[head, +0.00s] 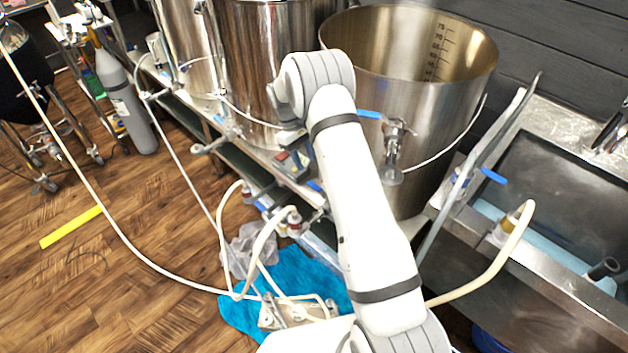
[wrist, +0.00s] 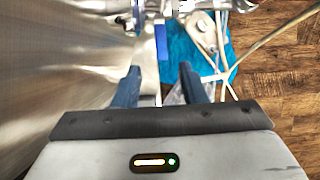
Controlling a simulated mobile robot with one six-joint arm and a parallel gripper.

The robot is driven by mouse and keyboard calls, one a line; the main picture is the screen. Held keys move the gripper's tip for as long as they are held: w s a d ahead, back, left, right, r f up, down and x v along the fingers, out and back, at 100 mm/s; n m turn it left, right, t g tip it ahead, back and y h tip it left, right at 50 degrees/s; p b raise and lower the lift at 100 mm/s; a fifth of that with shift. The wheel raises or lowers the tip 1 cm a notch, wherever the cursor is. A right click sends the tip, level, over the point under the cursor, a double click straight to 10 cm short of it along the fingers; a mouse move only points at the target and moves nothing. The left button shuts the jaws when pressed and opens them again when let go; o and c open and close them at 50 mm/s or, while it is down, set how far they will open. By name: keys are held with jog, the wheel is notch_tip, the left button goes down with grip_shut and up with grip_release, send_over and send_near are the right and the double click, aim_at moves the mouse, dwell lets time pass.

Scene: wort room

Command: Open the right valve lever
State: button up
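A blue valve lever (head: 370,115) sticks out left from the metal valve (head: 394,150) on the large open steel kettle (head: 440,105) at the right. In the wrist view, a blue lever (wrist: 161,42) hangs from metal fittings (wrist: 150,10) at the top. My gripper (wrist: 159,75) is open and empty, its two dark blue fingers well apart. The lever lies beyond the fingertips, in line with the gap between them, and appears apart from both. In the head view my arm hides the gripper.
Another blue-handled valve (head: 220,120) is on the kettle to the left. A steel sink (head: 565,170) with a blue lever (head: 493,176) stands at right. Cream hoses (head: 262,245) and a blue cloth (head: 300,268) lie below. The steel kettle wall (wrist: 60,70) is close on the wrist view's left.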

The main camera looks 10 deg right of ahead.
aim_at(314, 184)
jog(key=x, duration=0.7)
jog(key=shift+s+f, duration=0.2)
jog(key=shift+f, duration=0.05)
jog(key=shift+c, duration=0.5)
grip_shut()
jog(key=shift+d, duration=0.25)
jog(key=shift+a, duration=0.15)
